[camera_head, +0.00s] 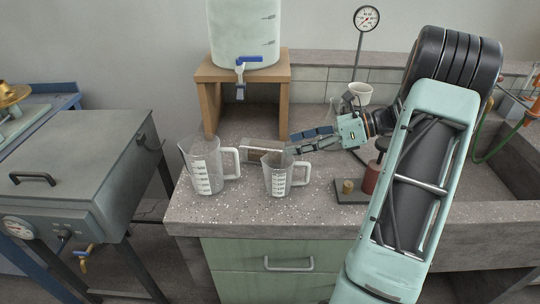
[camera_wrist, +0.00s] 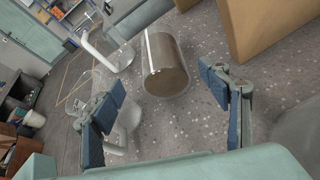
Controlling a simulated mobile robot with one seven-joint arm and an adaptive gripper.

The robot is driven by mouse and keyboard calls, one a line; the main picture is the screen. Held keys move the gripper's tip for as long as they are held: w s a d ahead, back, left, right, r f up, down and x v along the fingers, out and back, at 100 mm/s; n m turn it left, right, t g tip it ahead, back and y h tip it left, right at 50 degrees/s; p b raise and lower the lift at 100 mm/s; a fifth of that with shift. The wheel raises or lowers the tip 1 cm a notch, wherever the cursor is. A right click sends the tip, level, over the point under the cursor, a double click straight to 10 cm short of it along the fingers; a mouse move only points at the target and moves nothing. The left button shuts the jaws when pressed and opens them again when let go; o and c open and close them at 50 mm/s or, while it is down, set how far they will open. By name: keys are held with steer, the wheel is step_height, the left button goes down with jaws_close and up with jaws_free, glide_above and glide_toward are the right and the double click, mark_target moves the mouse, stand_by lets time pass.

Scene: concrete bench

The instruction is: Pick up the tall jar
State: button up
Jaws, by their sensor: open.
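The tall jar (camera_head: 262,152) is clear with brown contents and appears to lie on its side on the speckled bench, behind the smaller measuring jug (camera_head: 279,176), which hides part of it. In the wrist view the jar (camera_wrist: 166,68) shows ahead between my fingers, with bench visible around it. My gripper (camera_head: 299,142) is open and empty, at the jar's right end in the head view. In the wrist view my gripper (camera_wrist: 162,84) has one blue-padded finger on either side of the jar, apart from it. Whether the tips reach past its end is hard to tell.
A larger measuring jug (camera_head: 203,172) stands at the bench's left. A wooden stand (camera_head: 209,111) with a white dispenser (camera_head: 243,32) is behind the jar. A dark base with a red cylinder (camera_head: 371,177), a white cup (camera_head: 360,94) and a gauge (camera_head: 367,18) are to the right. The front middle is clear.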

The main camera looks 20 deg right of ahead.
mark_target(267, 150)
steer(key=b+x, duration=0.2)
steer(key=x, duration=0.6)
steer(key=shift+w+a+f, duration=0.15)
steer(key=shift+a+f, duration=0.05)
steer(key=shift+a, duration=0.05)
steer(key=c, duration=1.5)
steer(key=shift+o, duration=0.2)
steer(key=shift+r, duration=0.1)
